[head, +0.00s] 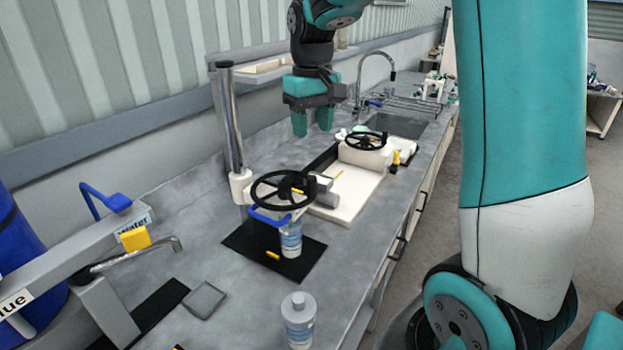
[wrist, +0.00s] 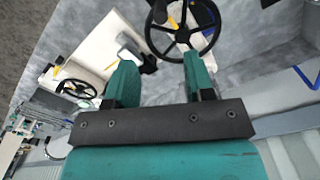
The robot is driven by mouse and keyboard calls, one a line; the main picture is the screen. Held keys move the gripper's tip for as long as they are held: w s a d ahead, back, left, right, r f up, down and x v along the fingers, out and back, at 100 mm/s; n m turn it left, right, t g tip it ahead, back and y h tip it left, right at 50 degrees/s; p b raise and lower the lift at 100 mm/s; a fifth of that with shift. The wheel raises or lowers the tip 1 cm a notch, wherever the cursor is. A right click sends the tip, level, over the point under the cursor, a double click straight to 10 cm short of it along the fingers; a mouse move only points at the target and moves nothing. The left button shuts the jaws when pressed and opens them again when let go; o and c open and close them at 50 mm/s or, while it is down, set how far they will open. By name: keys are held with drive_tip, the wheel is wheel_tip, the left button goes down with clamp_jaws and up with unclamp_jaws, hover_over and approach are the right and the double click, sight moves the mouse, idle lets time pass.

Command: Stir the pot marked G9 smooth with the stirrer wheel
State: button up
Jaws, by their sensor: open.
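A black spoked wheel (head: 285,188) sits on the stand with the metal post; it also shows in the wrist view (wrist: 182,36). The labels on both are too small to read, so I cannot tell which is G9. My gripper (head: 312,122) is open and empty, above and behind the wheel in the head view. In the wrist view its fingers (wrist: 158,64) are apart with nothing between them.
A second black wheel (head: 367,141) is on a cream machine farther back. The metal post (head: 228,120) rises left of the wheel. A water tap (head: 150,246) and a grey pad (head: 204,299) are at the near left. A sink (head: 395,125) lies at the back.

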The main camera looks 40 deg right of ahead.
sight(312, 178)
wheel_tip(312, 178, down, 14)
drive_tip(key=shift+r+p, duration=0.2)
drive_tip(key=shift+p, duration=1.05)
clamp_jaws()
